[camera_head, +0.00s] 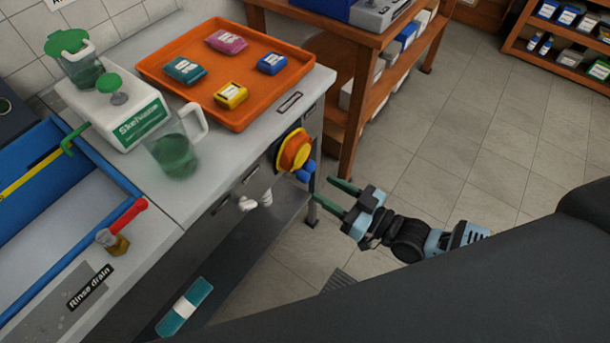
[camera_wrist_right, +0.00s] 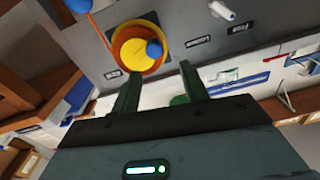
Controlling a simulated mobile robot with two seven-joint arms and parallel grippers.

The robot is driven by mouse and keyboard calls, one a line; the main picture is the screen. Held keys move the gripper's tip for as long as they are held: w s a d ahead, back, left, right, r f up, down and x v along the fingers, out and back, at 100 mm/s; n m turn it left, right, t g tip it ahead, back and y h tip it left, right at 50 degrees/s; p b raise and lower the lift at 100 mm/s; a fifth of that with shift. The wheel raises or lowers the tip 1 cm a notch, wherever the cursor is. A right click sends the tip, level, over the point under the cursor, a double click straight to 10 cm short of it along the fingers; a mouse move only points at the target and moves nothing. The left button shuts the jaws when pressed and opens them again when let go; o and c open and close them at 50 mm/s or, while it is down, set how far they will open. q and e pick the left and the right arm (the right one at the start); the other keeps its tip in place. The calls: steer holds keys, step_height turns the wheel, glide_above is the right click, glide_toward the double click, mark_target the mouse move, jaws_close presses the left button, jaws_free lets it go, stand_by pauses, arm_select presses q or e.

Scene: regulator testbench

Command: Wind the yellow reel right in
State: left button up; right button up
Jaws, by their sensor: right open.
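The yellow reel (camera_head: 297,151) sits on the front face of the bench, with an orange rim and a blue knob. In the right wrist view the reel (camera_wrist_right: 130,55) is ahead of the fingers, with the blue knob (camera_wrist_right: 154,49) on its face. An orange cord (camera_wrist_right: 101,32) runs from it to a blue piece (camera_wrist_right: 77,5). My right gripper (camera_head: 327,192) is open and empty, its green fingers pointing at the reel from the right, apart from it. The fingertips (camera_wrist_right: 160,72) also show in the wrist view. My left gripper is not in view.
White fittings (camera_head: 247,203) stick out of the bench front left of the reel. An orange tray (camera_head: 190,50) with several coloured packs lies on the bench top. A wooden shelf unit (camera_head: 350,100) stands behind the reel. The tiled floor (camera_head: 450,140) at right is clear.

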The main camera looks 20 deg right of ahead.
mark_target(309, 178)
steer(key=shift+d+f+m+h, duration=0.15)
steer(key=shift+f+m, duration=0.05)
steer(key=shift+m, duration=0.4)
steer(key=shift+d+f+m+h, duration=0.15)
steer(key=shift+m, duration=0.45)
steer(key=shift+x, duration=3.9)
jaws_close()
